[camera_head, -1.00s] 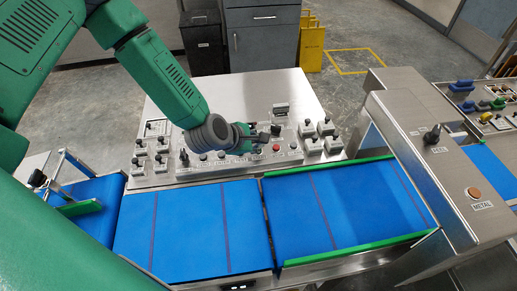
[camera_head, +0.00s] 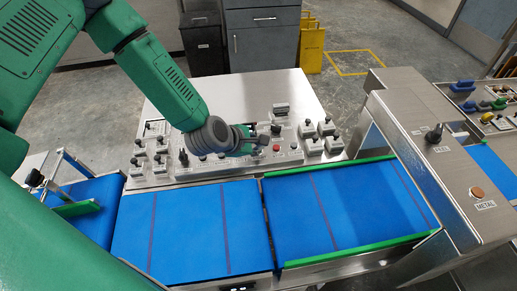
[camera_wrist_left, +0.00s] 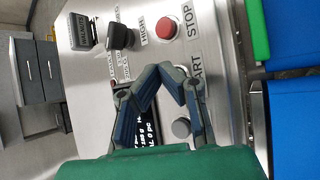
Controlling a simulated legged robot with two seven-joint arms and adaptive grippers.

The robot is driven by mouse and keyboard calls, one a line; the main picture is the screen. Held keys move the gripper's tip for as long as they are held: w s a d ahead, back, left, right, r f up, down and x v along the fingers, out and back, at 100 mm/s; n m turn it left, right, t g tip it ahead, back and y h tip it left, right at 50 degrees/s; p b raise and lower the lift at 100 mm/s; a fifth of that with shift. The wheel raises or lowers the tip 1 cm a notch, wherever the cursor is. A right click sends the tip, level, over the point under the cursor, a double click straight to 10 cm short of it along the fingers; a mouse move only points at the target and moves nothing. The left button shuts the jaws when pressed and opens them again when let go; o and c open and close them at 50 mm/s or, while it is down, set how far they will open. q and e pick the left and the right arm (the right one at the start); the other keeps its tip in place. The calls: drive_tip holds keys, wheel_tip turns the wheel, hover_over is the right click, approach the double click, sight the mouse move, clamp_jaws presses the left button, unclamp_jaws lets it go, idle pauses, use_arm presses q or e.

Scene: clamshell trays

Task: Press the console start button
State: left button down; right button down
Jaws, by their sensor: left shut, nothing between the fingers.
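The console (camera_head: 165,128) is a metal panel with knobs, switches and buttons behind the blue belts. In the left wrist view, a START label (camera_wrist_left: 197,72) is partly covered by the fingers of my left gripper (camera_wrist_left: 172,70). The start button itself is hidden behind the fingertips, so I cannot tell whether they touch it. The gripper, also in the head view (camera_head: 262,138), is shut and empty over the console's front row. A red button (camera_wrist_left: 166,27) marked STOP sits beside the fingertips and shows in the head view (camera_head: 277,147). My right gripper is not in view.
A grey button (camera_wrist_left: 181,128) and a dark display (camera_wrist_left: 152,148) lie near the fingers. A black knob (camera_wrist_left: 120,36) marked HIGH stands close by. Blue belts (camera_head: 190,225) with green rails (camera_head: 335,257) run in front. A metal housing (camera_head: 400,95) stands to the right.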

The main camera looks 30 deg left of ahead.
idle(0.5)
use_arm(q)
drive_tip(key=shift+r+p, duration=0.55)
drive_tip(key=shift+r, duration=0.2)
wheel_tip(320, 180, up, 5)
drive_tip(key=p, duration=0.3)
drive_tip(key=shift+p, duration=0.4)
idle(0.4)
